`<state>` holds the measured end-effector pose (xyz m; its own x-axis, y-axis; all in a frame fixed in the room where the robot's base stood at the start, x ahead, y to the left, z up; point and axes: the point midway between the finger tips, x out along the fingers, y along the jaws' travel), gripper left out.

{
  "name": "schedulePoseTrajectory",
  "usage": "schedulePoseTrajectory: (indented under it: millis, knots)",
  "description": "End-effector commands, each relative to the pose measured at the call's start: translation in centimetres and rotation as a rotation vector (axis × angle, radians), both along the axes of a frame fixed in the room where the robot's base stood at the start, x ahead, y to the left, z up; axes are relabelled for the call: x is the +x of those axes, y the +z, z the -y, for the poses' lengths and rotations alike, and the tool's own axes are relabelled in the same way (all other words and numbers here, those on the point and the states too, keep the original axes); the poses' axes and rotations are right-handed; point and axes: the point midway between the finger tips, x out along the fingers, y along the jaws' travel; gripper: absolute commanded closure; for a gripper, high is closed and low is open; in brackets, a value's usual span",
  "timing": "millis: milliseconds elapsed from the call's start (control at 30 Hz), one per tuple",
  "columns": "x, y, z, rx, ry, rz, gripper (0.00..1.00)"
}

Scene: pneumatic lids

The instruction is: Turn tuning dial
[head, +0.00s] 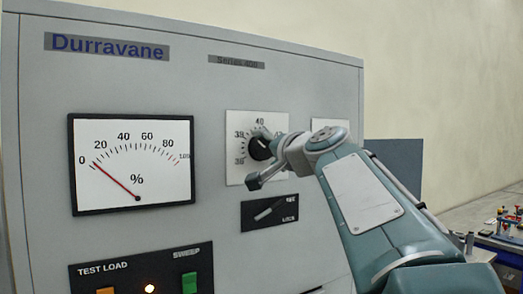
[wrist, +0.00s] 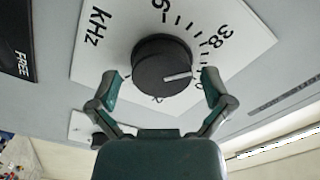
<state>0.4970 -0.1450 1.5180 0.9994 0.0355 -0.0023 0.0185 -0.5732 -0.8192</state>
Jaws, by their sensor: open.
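The tuning dial is a black round knob (head: 261,148) on a white scale plate (head: 233,172) on the grey cabinet front, with a mark at 40 at the top of its scale. In the wrist view the knob (wrist: 163,66) has a pale pointer line, and "kHz" is printed on its plate (wrist: 120,32). My gripper (head: 262,160) is at the dial, and part of it covers the plate's right side. In the wrist view my gripper (wrist: 160,78) is open, with one finger on each side of the knob. Gaps show between the fingers and the knob.
A percent meter (head: 137,160) has its red needle near 0. A black switch plate (head: 268,212) is below the dial. A test load panel (head: 140,268) with buttons and a lit lamp is lower left. Another white plate (head: 330,124) is partly hidden behind my arm.

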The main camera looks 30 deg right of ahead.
Motion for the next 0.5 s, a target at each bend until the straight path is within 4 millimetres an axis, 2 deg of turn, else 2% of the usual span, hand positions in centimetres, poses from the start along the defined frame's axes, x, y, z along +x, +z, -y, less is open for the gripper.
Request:
schedulePoseTrajectory:
  millis: [300, 500]
  knots:
    - [-5.3, 0.0, 0.2, 0.0, -0.005, 0.002, 0.0]
    - [-6.7, -0.1, 0.2, -0.001, -0.002, 0.0, 0.0]
